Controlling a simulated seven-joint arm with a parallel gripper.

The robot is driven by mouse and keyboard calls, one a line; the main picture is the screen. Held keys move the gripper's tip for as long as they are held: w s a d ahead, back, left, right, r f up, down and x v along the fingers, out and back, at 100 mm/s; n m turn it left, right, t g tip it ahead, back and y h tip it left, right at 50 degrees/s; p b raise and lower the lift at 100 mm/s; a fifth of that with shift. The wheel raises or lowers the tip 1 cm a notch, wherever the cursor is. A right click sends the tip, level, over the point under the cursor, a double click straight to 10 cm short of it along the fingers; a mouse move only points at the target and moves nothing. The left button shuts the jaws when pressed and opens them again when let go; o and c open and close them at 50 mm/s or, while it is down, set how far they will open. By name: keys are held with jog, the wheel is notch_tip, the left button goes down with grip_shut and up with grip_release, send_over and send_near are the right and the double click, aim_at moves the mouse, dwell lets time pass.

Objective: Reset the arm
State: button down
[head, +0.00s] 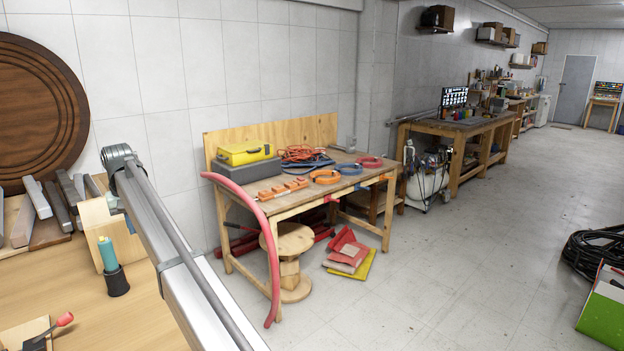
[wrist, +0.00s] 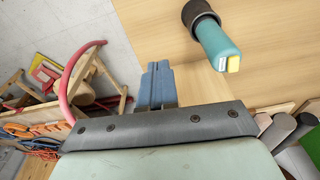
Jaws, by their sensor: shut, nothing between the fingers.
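My gripper (wrist: 158,70) shows in the wrist view as two blue-grey fingers pressed together, with nothing between them. In the head view only a small bluish part of my gripper (head: 130,224) shows, mostly hidden behind my silver arm. It hangs over the light wooden table (head: 60,285), in front of a pale wooden block (head: 95,222). A teal cylinder (head: 107,254) stands in a dark cup (head: 117,283) close by, apart from the fingers. In the wrist view the teal cylinder (wrist: 220,45), with white and yellow end pieces, is right of the fingers.
Grey and wooden bars (head: 38,198) and a round dark wooden panel (head: 38,105) are at the table's back left. A red hose (head: 262,215) hangs from a workbench (head: 290,193) beyond. A black coil (head: 592,252) lies on the floor at right. Open floor lies between.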

jog(key=w+d+f+m, duration=0.1)
jog(key=w+d+f, duration=0.1)
jog(key=d+f, duration=1.15)
jog(key=w+d+f+m, duration=0.25)
jog(key=d+f, duration=0.75)
jog(key=d, duration=0.6)
jog(key=s+d+f+m, duration=0.1)
jog(key=s+d+f, duration=0.2)
jog(key=d+f, duration=0.45)
jog(key=s+d+f+m+h, duration=0.1)
jog(key=s+d+f, duration=0.3)
jog(key=d, duration=0.7)
jog(key=s+d+f+m, duration=0.1)
jog(key=s+d+f, duration=0.2)
jog(key=d+f, duration=0.5)
jog(key=s+d+f+m+g, duration=0.15)
jog(key=s+d+f, duration=0.25)
jog(key=s+d, duration=1)
jog(key=s+f+g, duration=0.3)
jog(key=s+f, duration=0.7)
jog(key=s, duration=0.4)
jog(key=s+d+f+g, duration=0.1)
jog(key=s+f+g, duration=0.2)
jog(key=s+f, duration=0.8)
jog(key=s, duration=0.4)
jog(key=shift+d+g, duration=0.1)
jog(key=shift+g, duration=0.15)
